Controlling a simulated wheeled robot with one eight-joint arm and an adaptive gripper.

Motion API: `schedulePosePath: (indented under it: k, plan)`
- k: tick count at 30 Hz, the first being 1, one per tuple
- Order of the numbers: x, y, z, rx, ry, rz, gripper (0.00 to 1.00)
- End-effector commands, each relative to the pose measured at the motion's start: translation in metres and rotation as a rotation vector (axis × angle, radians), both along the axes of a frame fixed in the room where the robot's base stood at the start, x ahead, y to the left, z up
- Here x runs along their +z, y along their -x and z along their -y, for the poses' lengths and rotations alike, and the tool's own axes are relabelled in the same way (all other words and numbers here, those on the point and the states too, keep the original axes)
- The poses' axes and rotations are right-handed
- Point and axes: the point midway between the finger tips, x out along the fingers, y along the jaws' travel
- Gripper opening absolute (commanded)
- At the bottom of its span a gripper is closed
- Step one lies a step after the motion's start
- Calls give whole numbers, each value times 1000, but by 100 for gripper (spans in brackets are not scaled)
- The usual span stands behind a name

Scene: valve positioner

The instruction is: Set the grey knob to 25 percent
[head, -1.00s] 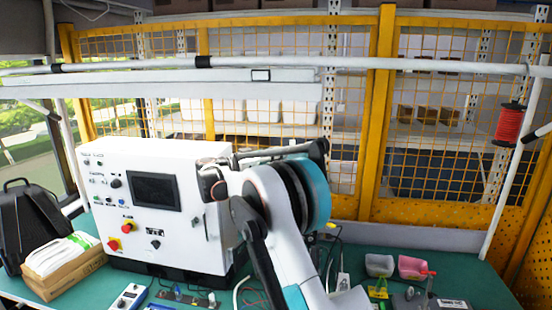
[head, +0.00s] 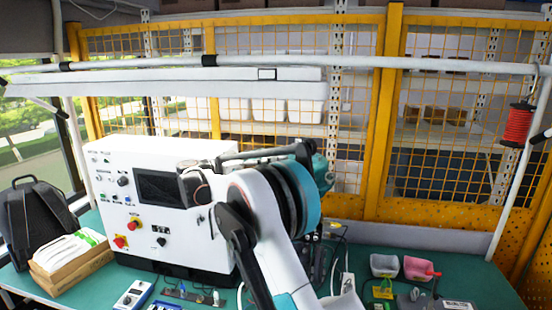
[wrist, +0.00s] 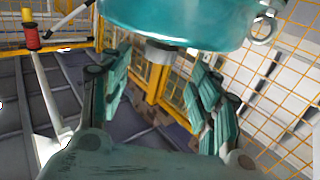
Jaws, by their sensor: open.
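My gripper (wrist: 160,75) is open in the wrist view, its two teal fingers apart with no object seen between them. A shiny teal body with a short grey stub (wrist: 160,54) under it fills the top of that view; I cannot tell whether the stub is the grey knob. In the head view my arm stands in front of the right end of a white control cabinet (head: 90,230) and hides my gripper. The cabinet has dark knobs (head: 124,181) and (head: 161,242), too small to read a setting. No knob there is clearly grey.
The cabinet also has a dark screen (head: 160,188) and red buttons. A box of white items (head: 68,262) and a black case (head: 35,220) stand at left. Small bins (head: 383,265) stand at right on the green table. A yellow mesh fence (head: 385,120) is behind.

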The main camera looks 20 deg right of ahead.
Motion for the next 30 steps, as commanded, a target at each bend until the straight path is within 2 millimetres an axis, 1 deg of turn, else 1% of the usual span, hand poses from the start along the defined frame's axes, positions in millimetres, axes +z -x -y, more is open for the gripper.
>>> schedulePosePath:
  k: [1, 3, 6, 9, 12, 23, 26, 30]
  plan:
    - [0, 1, -11, 1, 0, 0, 57]
    - [0, 2, -23, 2, 0, 0, 57]
    - [0, 4, -35, 0, 0, 0, 57]
    - [0, 5, -43, 1, 0, 0, 57]
    - [0, 6, -47, -1, 0, 0, 57]
    - [0, 7, -46, 2, -4, -9, 57]
    - [0, 11, -40, 16, -23, -49, 57]
    - [0, 22, -24, 64, -80, -168, 57]
